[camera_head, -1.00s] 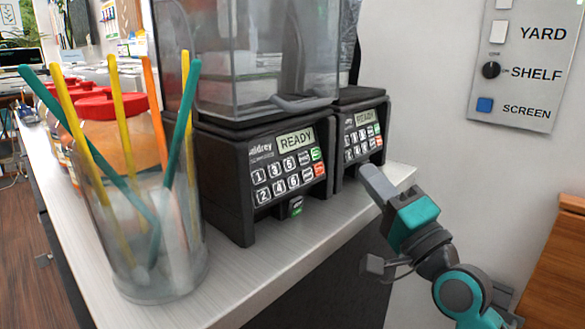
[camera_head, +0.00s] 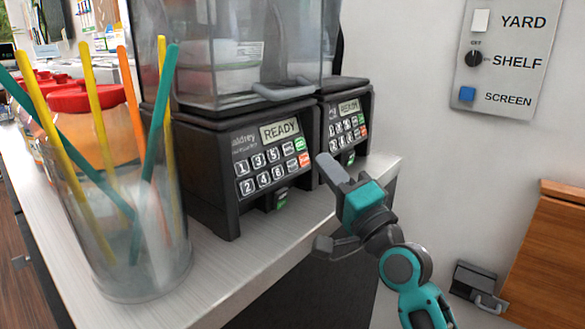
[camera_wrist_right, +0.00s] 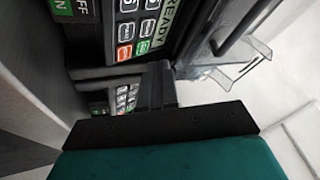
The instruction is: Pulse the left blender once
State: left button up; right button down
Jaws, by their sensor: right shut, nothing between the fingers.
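The left blender (camera_head: 250,160) is a dark base with a clear enclosure above, a keypad of numbered buttons, a lit READY display (camera_head: 280,131) and a green-marked switch (camera_head: 281,200) low on its front. A second, similar blender (camera_head: 345,125) stands to its right, also reading READY. My right gripper (camera_head: 326,160) is shut and empty, in front of the gap between the two bases, right of the left keypad. In the right wrist view, its fingers (camera_wrist_right: 158,88) point toward the keypads (camera_wrist_right: 130,30). My left gripper is not in view.
A clear jar (camera_head: 135,270) of coloured straws stands at the counter's front left. Red-lidded jars (camera_head: 85,98) are behind it. A wall panel (camera_head: 505,60) with switches is at upper right. The counter (camera_head: 225,275) is clear before the left blender.

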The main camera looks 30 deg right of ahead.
aim_at(292, 165)
jog(key=shift+w+a+f, duration=0.15)
jog(key=shift+w+a, duration=0.1)
jog(key=shift+w, duration=0.25)
jog(key=shift+w+a+f, duration=0.15)
jog(key=shift+w+a, duration=0.05)
jog(key=shift+w, duration=0.3)
jog(key=shift+w+a+f, duration=0.25)
jog(key=shift+w, duration=0.35)
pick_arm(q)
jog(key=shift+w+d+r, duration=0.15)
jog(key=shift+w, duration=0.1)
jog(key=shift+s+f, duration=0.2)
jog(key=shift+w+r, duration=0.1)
pick_arm(e)
jog(key=shift+w, duration=0.15)
jog(key=shift+w+a+f, duration=0.1)
jog(key=shift+w+a, duration=0.05)
jog(key=shift+w, duration=0.1)
